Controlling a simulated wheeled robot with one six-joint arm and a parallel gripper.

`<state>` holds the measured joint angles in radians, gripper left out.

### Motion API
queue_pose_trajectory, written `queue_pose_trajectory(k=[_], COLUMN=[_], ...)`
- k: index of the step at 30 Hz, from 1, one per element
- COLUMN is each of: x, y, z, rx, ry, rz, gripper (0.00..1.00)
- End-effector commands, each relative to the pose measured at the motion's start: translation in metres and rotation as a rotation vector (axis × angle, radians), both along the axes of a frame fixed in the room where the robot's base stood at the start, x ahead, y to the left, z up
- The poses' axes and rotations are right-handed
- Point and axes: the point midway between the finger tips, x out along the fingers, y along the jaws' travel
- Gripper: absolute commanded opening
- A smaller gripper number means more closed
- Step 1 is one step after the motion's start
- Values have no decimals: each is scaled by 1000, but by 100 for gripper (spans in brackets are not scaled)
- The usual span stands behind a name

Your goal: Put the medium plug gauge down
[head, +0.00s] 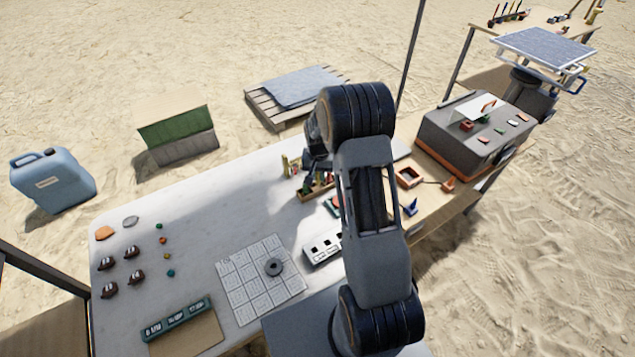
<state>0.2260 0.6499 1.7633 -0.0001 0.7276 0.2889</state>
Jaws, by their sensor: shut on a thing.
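My gripper (311,166) is at the far side of the white table, mostly hidden behind my own arm. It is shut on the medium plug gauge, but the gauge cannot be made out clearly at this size. Just below the gripper is a small wooden rack (305,196) with upright red, green and yellow pieces in it. I cannot tell whether the held gauge touches the rack. Small yellow-green upright pieces (286,165) stand just left of the gripper.
A gridded sheet (245,293) carries a dark ring (273,267). Dark knobs (108,263) and a green label block (178,318) are at left. A grey case (440,138) stands right. The table's middle left is clear.

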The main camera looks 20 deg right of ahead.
Motion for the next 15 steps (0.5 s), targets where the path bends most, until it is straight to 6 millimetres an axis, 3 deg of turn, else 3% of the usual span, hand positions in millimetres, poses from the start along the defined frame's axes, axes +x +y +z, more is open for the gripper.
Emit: queue_pose_trajectory(k=[8, 15], x=[5, 5], y=[0, 0], z=[-38, -37], rx=[0, 0], ry=[1, 1], rz=[0, 0], gripper=[0, 0])
